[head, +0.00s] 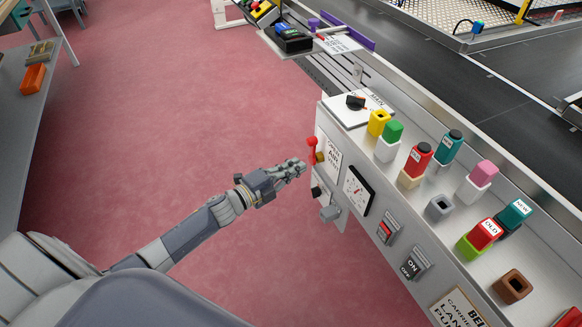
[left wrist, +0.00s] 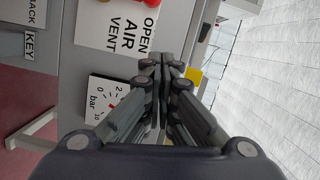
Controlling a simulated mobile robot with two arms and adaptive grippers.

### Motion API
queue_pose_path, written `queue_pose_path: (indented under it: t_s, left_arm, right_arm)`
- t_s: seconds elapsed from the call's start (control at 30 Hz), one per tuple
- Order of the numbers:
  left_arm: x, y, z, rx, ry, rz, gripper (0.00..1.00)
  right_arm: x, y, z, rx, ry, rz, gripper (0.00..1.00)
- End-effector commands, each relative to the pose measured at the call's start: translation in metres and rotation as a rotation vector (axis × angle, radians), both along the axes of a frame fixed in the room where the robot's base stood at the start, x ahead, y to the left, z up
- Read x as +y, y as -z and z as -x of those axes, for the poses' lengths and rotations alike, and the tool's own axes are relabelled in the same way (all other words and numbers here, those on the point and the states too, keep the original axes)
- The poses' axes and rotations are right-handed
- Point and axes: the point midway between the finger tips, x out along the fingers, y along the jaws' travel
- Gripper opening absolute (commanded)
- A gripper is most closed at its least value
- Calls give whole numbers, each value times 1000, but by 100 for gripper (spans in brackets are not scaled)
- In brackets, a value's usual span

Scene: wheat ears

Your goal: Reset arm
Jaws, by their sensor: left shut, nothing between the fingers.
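My left gripper (head: 292,169) is shut and empty in the head view, beside the left end of the grey panel (head: 345,129). It also shows in the left wrist view (left wrist: 161,62), with its fingers together and pointing at the panel. A red lever (head: 312,146) is just beyond the fingertips. A sign beside it (left wrist: 125,30) reads "OPEN AIR VENT". A dial gauge (head: 357,190) marked in bar (left wrist: 104,98) is to the right of the gripper in the head view. I cannot tell from these frames whether the fingertips touch anything. My right gripper is not in view.
Several coloured blocks and holders, such as a red one (head: 418,160) and a brown one (head: 512,286), stand on the panel top. Dark conveyor belts (head: 440,60) run behind. The pink floor (head: 170,110) is open to the left. A shelf (head: 40,80) holds an orange tray (head: 33,79).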

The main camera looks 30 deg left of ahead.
Motion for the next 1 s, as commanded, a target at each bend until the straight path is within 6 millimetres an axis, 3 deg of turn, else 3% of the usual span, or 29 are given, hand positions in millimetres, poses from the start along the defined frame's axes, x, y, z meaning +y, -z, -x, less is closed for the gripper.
queue_pose_path:
  t_s: [0.2,0.77,0.87,1.0]
  left_arm:
    - [5,-1,10,-1,0,-1,0]
    - [4,1,11,10,-12,10,0]
    - [4,9,14,62,-66,59,0]
    - [5,37,29,224,-234,199,0]
  right_arm:
    - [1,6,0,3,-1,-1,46]
    - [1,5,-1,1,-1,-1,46]
    - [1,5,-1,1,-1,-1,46]
    - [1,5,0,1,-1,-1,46]
